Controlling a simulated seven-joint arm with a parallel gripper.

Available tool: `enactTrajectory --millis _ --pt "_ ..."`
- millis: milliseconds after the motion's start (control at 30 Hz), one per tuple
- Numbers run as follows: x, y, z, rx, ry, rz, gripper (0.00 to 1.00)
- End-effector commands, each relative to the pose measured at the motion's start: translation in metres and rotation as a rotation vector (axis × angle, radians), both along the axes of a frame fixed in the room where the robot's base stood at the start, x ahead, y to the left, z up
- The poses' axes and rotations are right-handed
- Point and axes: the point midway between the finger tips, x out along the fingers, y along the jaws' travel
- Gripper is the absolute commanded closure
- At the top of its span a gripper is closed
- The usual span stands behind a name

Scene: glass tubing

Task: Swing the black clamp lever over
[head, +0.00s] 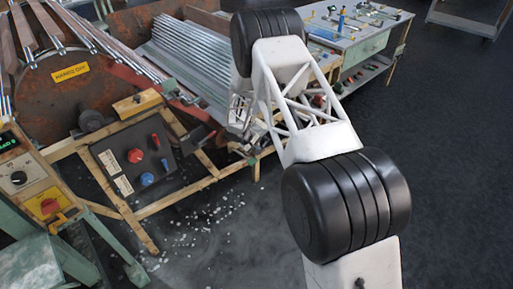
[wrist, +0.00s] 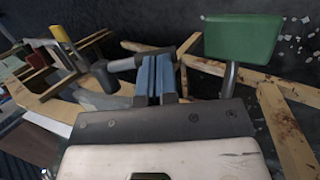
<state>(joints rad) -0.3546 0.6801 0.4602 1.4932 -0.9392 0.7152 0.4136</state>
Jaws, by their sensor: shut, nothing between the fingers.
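My gripper (wrist: 157,60) shows in the wrist view with its two blue-padded fingers side by side, shut and empty. A dark grey, hammer-shaped piece (wrist: 105,78) with a short bar is just left of the fingers. It looks like the clamp lever, but I cannot be sure. Whether the fingers touch it is unclear. In the head view my gripper (head: 238,116) hangs beside the wooden frame, right of the rusty drum. A dark flat piece (head: 200,137) lies just below and left of it. The lever cannot be clearly picked out there.
A black panel (head: 138,180) with red and blue knobs is left of my gripper. A rusty drum (head: 50,105) and metal tubes (head: 185,75) lie behind. The wrist view shows a green block (wrist: 240,38) on a grey post, right of the fingers. Open floor (head: 450,150) is at right.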

Motion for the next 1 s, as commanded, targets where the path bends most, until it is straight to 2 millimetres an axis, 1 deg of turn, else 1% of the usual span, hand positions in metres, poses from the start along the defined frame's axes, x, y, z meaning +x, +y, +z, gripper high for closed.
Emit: enactTrajectory --millis 300,633,1000 --pt "0.001 -0.002 -0.013 0.0 0.001 -0.001 1.0" --pt "0.004 -0.005 -0.021 -0.001 0.0 0.0 1.0" --pt "0.006 -0.007 -0.027 -0.076 -0.074 0.001 1.0"
